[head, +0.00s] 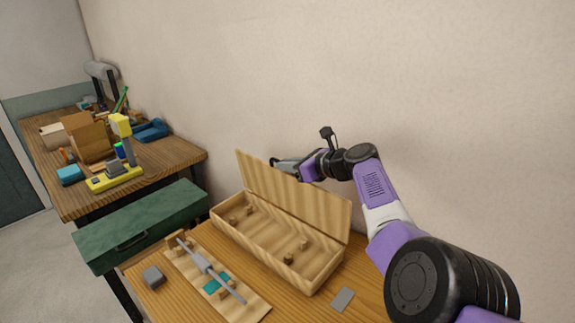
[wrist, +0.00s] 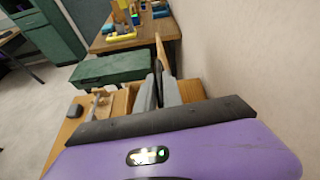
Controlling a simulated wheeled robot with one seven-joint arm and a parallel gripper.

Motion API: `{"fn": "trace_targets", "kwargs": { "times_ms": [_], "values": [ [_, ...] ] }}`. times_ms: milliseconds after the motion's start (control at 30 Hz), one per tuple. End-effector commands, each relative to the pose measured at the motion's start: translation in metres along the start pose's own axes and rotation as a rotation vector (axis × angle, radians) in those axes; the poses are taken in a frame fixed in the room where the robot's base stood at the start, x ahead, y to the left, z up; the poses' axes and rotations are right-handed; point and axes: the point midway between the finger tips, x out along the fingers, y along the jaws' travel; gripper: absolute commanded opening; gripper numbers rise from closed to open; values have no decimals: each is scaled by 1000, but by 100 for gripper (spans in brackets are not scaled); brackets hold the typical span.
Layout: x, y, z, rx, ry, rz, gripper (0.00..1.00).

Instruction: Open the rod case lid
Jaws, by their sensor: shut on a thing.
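The light wooden rod case (head: 262,255) stands on the near table, its inside in view with several small wooden supports on the floor. Its lid (head: 300,194) stands up along the back edge, about upright. My gripper (head: 277,162) is at the lid's top edge, left of its middle, partly hidden behind the lid in the head view. In the wrist view the lid shows edge-on (wrist: 161,52) between the grey fingers (wrist: 159,82), which are shut on it.
A wooden rack (head: 256,305) with a grey rod lies in front of the case. A grey block (head: 153,277) and a flat grey plate (head: 342,299) are beside them. A green chest (head: 140,225) stands left; a cluttered table (head: 178,157) is behind it. The wall is close behind the lid.

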Motion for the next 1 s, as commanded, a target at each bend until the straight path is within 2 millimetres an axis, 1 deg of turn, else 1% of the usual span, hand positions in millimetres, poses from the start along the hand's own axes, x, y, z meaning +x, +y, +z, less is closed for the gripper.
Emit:
{"fn": "trace_targets", "kwargs": {
  "times_ms": [33,133,567,733,867,1000],
  "values": [
    [0,1,-1,-1,2,2,13],
    [0,1,-1,-1,2,2,32],
    [-2,0,1,0,0,1,33],
    [-12,-1,2,2,0,0,33],
    [-24,-1,3,0,0,-1,33],
    [-37,0,0,-1,0,0,33]
  ]
}}
